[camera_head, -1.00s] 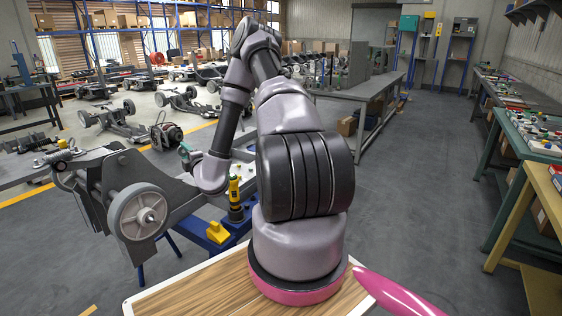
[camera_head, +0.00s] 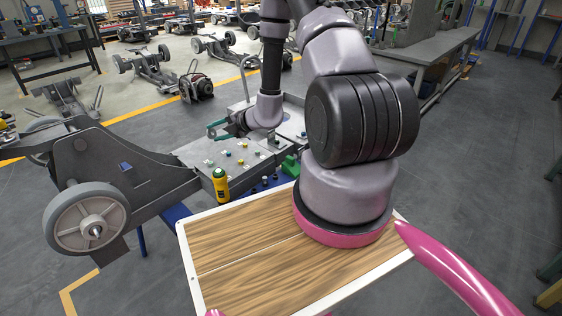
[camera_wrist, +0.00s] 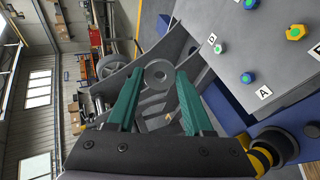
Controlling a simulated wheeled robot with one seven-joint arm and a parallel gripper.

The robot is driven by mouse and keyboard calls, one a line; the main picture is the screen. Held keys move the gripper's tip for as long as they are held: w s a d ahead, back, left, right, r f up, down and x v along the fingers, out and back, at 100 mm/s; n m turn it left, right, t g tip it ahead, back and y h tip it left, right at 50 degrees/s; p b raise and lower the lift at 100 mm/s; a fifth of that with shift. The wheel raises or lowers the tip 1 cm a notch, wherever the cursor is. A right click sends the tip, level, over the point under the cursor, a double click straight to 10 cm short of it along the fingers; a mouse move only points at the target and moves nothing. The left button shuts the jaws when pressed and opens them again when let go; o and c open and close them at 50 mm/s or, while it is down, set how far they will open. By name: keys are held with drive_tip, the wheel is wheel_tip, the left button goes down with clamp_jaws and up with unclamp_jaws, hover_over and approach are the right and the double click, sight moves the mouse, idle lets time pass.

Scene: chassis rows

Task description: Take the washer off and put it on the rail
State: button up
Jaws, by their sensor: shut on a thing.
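My gripper (camera_wrist: 160,72) has two teal fingers. In the wrist view they are shut on a grey washer (camera_wrist: 150,83), a flat ring with a round hole, held at the fingertips. In the head view my gripper (camera_head: 216,129) is above the far left edge of the grey plate (camera_head: 215,163), and the washer is too small to make out. The plate carries several coloured bolts; the wrist view shows labels D and A beside some of them. A long grey chassis beam (camera_head: 150,193) runs left from the plate; I cannot tell whether it is the rail.
A yellow and black tool (camera_head: 221,186) stands upright at the plate's near edge. A green object (camera_head: 290,165) is at its right corner. A large grey wheel (camera_head: 87,219) is on the chassis at left. The floor (camera_head: 470,220) at right is clear.

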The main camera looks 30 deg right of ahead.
drive_tip(key=s+d+f+n+g+h, duration=0.3)
drive_tip(key=s+f+n+g, duration=0.55)
drive_tip(key=f, duration=0.25)
drive_tip(key=s+d+f+n+h, duration=0.2)
drive_tip(key=d+n+h, duration=0.35)
drive_tip(key=d, duration=1.05)
drive_tip(key=shift+g, duration=0.45)
drive_tip(key=shift+w+d+f, duration=0.1)
drive_tip(key=shift+d+f, duration=0.05)
drive_tip(key=shift+f, duration=3.85)
drive_tip(key=shift+f, duration=0.4)
drive_tip(key=o, duration=1.2)
